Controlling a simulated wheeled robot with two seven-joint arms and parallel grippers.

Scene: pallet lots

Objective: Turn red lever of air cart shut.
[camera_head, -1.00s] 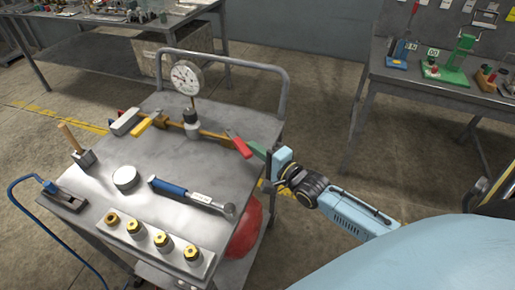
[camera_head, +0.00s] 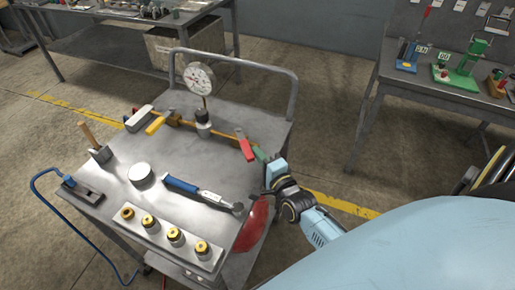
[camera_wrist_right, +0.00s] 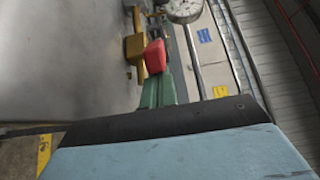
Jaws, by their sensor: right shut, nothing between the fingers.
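The red lever (camera_head: 244,146) sits near the right edge of the air cart's grey top (camera_head: 150,210), at the end of a brass pipe (camera_head: 183,123). It also shows in the wrist view (camera_wrist_right: 154,57). A green piece (camera_head: 261,154) lies between the lever and my right gripper; I cannot tell what it belongs to. My right gripper (camera_head: 270,165) is shut and empty at the cart's right edge, close to the green piece. Contact with the lever cannot be made out. A dial gauge (camera_head: 199,78) stands on the pipe. My left gripper is out of view.
A blue-handled tool (camera_head: 200,191), a white round puck (camera_head: 141,175) and a block with several brass fittings (camera_head: 165,231) lie on the cart. A red rounded object (camera_head: 253,225) is below its right edge. A bench (camera_head: 440,88) stands at the back right.

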